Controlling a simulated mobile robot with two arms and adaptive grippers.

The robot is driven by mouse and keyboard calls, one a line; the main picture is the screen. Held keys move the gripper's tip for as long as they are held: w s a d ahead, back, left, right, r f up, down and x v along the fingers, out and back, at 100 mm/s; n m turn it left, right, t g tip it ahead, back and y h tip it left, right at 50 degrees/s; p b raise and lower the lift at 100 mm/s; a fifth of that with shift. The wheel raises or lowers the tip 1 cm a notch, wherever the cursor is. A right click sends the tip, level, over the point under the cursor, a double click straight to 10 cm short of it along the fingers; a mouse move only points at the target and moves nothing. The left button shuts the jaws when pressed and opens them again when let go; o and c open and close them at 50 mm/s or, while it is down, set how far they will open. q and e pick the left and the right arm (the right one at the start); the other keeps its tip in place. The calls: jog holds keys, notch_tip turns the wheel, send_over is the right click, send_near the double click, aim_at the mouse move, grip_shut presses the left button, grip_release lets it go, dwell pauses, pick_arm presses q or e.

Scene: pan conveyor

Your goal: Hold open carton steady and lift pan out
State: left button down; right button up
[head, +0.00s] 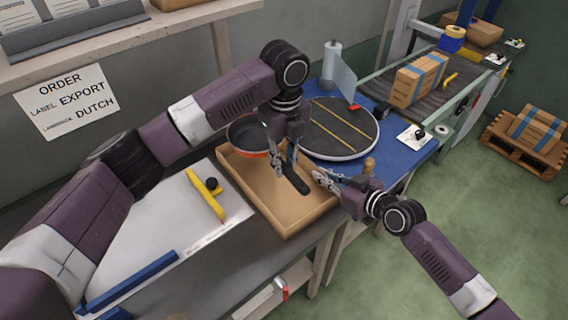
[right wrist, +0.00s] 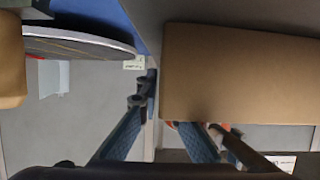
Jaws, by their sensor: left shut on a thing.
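The open brown carton (head: 262,205) stands on the table in the head view. Its brown cardboard face (right wrist: 240,75) fills the upper right of the right wrist view. The dark pan (head: 246,133) with an orange outside overlaps the carton's far left edge and appears raised there. Its dark handle points down to the right, over the carton. My left gripper (head: 281,164) is shut on the pan, near its handle. My right gripper (head: 326,180) is at the carton's right edge. In the right wrist view its fingers (right wrist: 163,112) are apart; one is partly hidden by the carton.
A round dark turntable (head: 342,128) with yellow lines lies just beyond the carton. A conveyor (head: 440,95) with a taped box (head: 418,80) runs at the back right. A yellow-handled tool (head: 206,192) lies on the white sheet left of the carton. A white-and-blue roll stand (head: 333,62) rises behind the turntable.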

pick_arm(q)
jog(key=shift+w+d+f, duration=0.1)
jog(key=shift+w, duration=0.05)
pick_arm(e)
jog(key=shift+o, duration=1.3)
jog(key=shift+s+d+f+g, duration=0.1)
jog(key=shift+s+f+g, duration=0.05)
jog(key=shift+f, duration=0.3)
jog(key=shift+s+f+g, duration=0.1)
jog(key=shift+f+g, duration=0.05)
jog(key=shift+f, duration=0.25)
jog(key=shift+s+d+r, duration=0.2)
jog(key=shift+s+d, duration=0.2)
jog(key=v, duration=0.4)
jog(key=r+v, duration=0.1)
jog(key=v, duration=0.4)
jog(key=shift+w, duration=0.1)
pick_arm(q)
jog(key=shift+w, duration=0.1)
pick_arm(e)
jog(key=shift+v, duration=0.85)
jog(key=shift+w+r, duration=0.1)
jog(key=shift+r, duration=0.05)
